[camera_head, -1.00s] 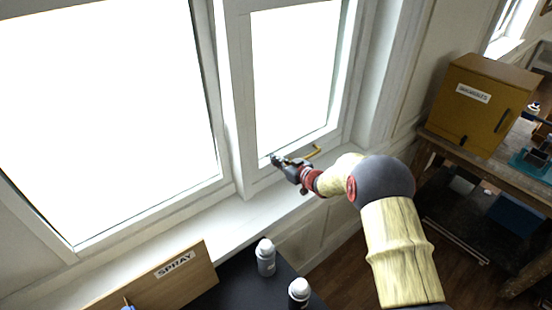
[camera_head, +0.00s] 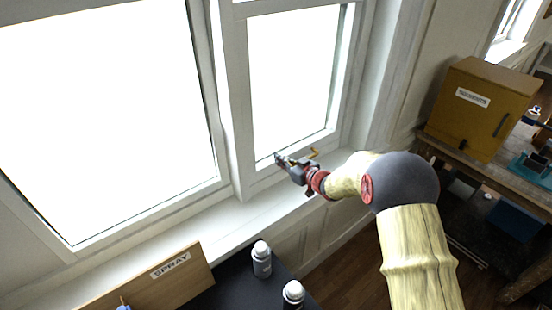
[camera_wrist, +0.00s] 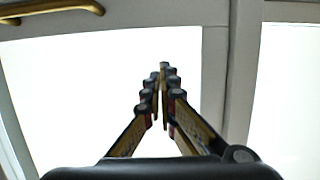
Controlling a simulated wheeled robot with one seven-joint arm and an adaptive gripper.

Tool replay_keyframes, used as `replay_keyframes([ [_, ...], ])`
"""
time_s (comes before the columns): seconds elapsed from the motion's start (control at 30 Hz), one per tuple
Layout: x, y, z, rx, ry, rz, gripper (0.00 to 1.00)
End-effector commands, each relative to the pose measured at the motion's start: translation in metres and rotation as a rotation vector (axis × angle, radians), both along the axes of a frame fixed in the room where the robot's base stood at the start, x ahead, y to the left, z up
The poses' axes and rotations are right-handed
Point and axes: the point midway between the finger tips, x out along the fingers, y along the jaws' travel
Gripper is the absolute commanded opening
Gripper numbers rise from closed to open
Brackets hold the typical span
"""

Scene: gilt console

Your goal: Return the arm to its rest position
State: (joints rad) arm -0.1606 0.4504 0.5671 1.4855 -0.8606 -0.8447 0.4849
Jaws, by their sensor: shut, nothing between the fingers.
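My gripper (camera_head: 279,157) is at the end of my outstretched arm, in front of the lower part of the right window (camera_head: 293,80). In the wrist view my gripper (camera_wrist: 163,70) has its fingers together with nothing between them, against the bright pane. A brass window handle (camera_head: 314,153) shows just right of the gripper in the head view. It also shows at the top left of the wrist view (camera_wrist: 50,8), apart from the fingers. Part of the window frame near the gripper is hidden by my arm.
A white sill (camera_head: 240,222) runs below the windows. Two spray cans (camera_head: 262,260) (camera_head: 293,294) stand on a dark surface beside a wooden box labelled SPRAY (camera_head: 165,280). A yellow cabinet (camera_head: 480,110) stands on a wooden bench at the right. Open floor lies between.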

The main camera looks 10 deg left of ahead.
Motion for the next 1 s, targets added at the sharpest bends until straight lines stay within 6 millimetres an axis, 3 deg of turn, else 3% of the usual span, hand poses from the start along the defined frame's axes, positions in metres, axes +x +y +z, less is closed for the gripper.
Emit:
replay_keyframes([
  [0.3, -0.031, -0.032, 0.013, 0.001, -0.003, -0.001, 0.00],
  [0.57, -0.035, -0.037, 0.013, -0.012, -0.009, 0.002, 0.00],
  [0.67, -0.032, -0.047, -0.002, -0.078, 0.009, -0.027, 0.00],
  [0.77, -0.032, -0.074, -0.039, -0.189, 0.086, -0.107, 0.00],
  [0.87, -0.049, -0.116, -0.083, -0.326, 0.219, -0.213, 0.00],
  [1.0, -0.090, -0.178, -0.094, -0.488, 0.392, -0.364, 0.00],
])
